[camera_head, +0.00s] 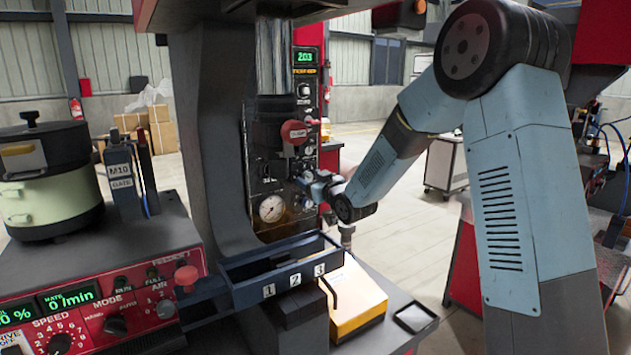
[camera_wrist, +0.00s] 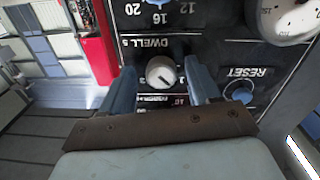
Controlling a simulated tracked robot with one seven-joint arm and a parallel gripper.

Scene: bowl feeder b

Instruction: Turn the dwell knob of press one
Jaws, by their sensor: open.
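The dwell knob (camera_wrist: 161,72) is a small round white knob with a dark pointer line on the black press panel (camera_wrist: 215,45). The label "DWELL" reads upside down beside it in the wrist view. My gripper (camera_wrist: 159,68) is open, with one blue finger on each side of the knob. I cannot tell whether either finger touches it. In the head view my gripper (camera_head: 318,187) is at the press's control panel (camera_head: 307,110), and I cannot make out the dwell knob there.
In the wrist view a blue reset button (camera_wrist: 239,91) is just right of the right finger, and a gauge (camera_wrist: 285,18) is at upper right. In the head view a gauge (camera_head: 272,209), a red-handled part (camera_head: 293,131) and a numbered tray (camera_head: 268,291) are near my gripper.

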